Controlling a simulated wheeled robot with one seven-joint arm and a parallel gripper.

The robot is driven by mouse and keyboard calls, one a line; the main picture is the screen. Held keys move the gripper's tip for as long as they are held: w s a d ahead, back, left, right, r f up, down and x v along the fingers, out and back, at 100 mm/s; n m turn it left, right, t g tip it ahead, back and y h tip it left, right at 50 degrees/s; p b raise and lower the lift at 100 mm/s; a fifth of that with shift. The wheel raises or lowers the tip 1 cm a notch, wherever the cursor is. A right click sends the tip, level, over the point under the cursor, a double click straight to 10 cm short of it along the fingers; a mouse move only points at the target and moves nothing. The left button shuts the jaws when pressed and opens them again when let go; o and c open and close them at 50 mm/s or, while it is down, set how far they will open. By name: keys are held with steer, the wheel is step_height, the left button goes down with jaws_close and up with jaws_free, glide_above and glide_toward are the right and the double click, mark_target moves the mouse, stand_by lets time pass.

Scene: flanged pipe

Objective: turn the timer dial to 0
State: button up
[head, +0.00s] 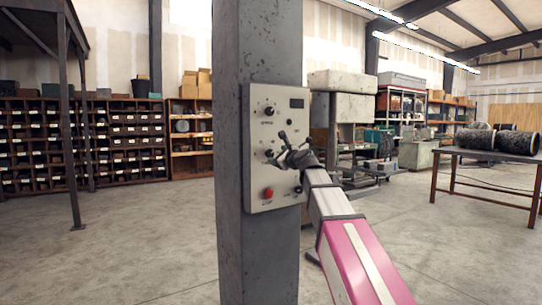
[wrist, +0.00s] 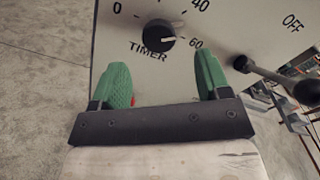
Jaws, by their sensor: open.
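The timer dial (wrist: 159,35) is a round black knob with a white pointer mark, above the word TIMER on the grey panel. Its mark points right, at or close to 60; the 0 label is at its upper left. My gripper (wrist: 162,62) is open, with green fingers spread to the lower left and lower right of the dial. Nothing shows between the fingers, and whether they are level with the dial's depth is unclear. In the head view my gripper is in front of the control panel (head: 285,192), and partly hides its middle.
A dark lever (wrist: 275,75) with a ball end sticks out right of the dial, near the OFF label and the right finger. The panel is on a grey steel column (head: 230,45). A red button (head: 268,193) is low on the panel. Open floor lies left of the column.

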mark_target(271, 154)
steer(key=x, duration=0.7)
steer(key=c, duration=0.9)
